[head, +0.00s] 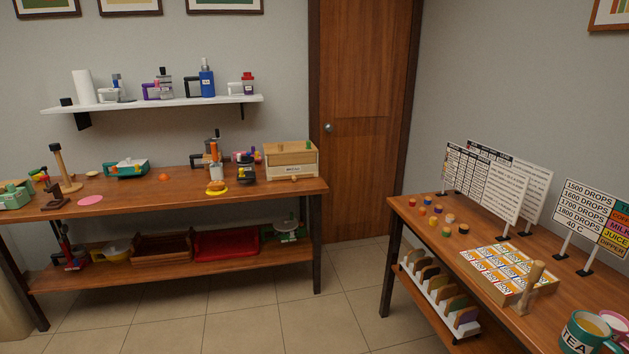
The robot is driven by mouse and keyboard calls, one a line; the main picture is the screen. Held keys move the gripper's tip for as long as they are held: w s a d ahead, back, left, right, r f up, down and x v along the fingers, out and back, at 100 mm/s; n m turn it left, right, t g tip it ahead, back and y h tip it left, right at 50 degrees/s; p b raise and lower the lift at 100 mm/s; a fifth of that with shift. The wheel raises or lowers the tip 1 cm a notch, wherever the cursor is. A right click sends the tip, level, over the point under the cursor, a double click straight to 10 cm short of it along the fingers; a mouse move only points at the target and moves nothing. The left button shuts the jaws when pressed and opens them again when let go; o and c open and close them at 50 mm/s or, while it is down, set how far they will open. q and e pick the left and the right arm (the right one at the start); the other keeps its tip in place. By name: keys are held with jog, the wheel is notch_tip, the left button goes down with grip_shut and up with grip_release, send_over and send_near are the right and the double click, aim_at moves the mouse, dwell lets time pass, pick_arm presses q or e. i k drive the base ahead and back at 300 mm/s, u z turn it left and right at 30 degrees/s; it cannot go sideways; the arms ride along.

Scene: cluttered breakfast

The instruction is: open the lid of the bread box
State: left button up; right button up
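The bread box (290,160) looks to be the light wooden box with a small pale label on its front. It stands at the right end of the long wooden table on the left. Its lid appears closed, though it is small in view. A small brown knob-like piece shows at the lower front, and a small greenish item shows at its top. Neither my left nor my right gripper is in view.
A wooden door (362,115) stands behind.

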aim_at(286, 152)
jog(key=i, duration=3.2)
jog(key=u, duration=0.5)
